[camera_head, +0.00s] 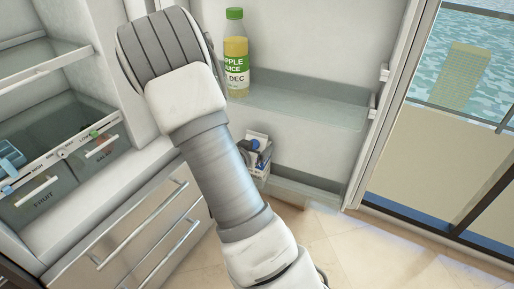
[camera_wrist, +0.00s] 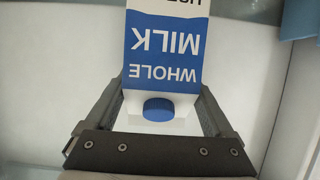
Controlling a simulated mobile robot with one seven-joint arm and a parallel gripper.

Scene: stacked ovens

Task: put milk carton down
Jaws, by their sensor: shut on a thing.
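In the wrist view a white and blue milk carton (camera_wrist: 163,55) with a blue cap (camera_wrist: 158,109) sits between the two fingers of my gripper (camera_wrist: 163,96). Its lettering WHOLE MILK reads upside down in this picture. The fingers are shut on the carton's sides near the cap end. The carton's far end is cut off by the top of the picture, so what it rests on cannot be seen. In the head view my arm crosses the middle, and I cannot make out my gripper or the carton clearly.
An apple juice bottle (camera_head: 236,55) stands on a fridge door shelf (camera_head: 300,98). A small blue, white and dark item (camera_head: 256,142) shows lower, partly behind my arm. Fruit drawers (camera_head: 45,192) and lower drawers (camera_head: 150,240) are at left. A window (camera_head: 460,75) is at right.

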